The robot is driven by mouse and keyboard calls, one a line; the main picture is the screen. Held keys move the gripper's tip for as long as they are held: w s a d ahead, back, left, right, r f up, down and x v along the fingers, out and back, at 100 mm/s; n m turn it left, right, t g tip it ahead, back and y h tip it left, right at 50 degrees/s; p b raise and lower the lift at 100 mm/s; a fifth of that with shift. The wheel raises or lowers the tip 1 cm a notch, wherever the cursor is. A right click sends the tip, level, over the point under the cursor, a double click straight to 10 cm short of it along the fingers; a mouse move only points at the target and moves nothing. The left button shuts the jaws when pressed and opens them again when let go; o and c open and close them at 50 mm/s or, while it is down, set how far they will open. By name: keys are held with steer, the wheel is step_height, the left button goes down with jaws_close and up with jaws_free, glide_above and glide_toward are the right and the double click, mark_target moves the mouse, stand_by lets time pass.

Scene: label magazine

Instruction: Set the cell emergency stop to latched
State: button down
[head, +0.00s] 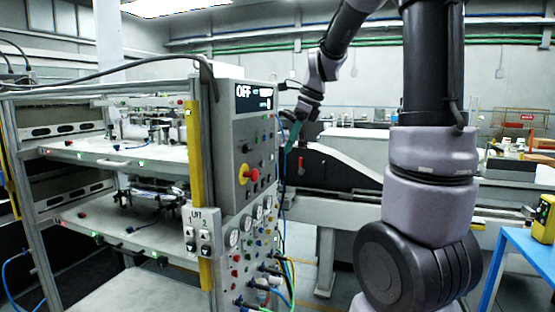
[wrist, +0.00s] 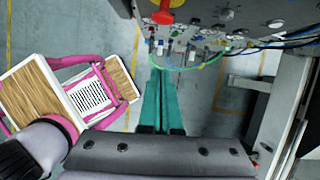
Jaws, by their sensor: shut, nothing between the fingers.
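The emergency stop (head: 248,174) is a red button on a yellow base on the front of the grey control panel (head: 229,130). Whether it is pressed in cannot be told. A red knob with yellow beneath it, which looks like the same stop (wrist: 163,14), shows at the top edge of the wrist view, partly cut off. My gripper (head: 292,138) is to the right of the panel in the head view, apart from the stop. Its teal fingers (wrist: 163,75) are together and empty in the wrist view, pointing toward the panel's lower connectors.
The panel display (head: 254,97) reads OFF. Below the stop are gauges (head: 233,238), small buttons and cables (head: 272,278). A lift switch box (head: 198,232) and yellow post (head: 195,150) stand left of the panel. A blue table (head: 525,245) is at the far right.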

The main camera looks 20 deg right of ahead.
mark_target(257, 172)
steer(key=w+a+f, duration=0.4)
steer(key=a+f, duration=0.2)
steer(key=f, duration=0.2)
steer(key=shift+a, duration=0.2)
steer(key=shift+f, duration=0.1)
steer(key=shift+w+a, duration=0.55)
steer(key=shift+a, duration=0.35)
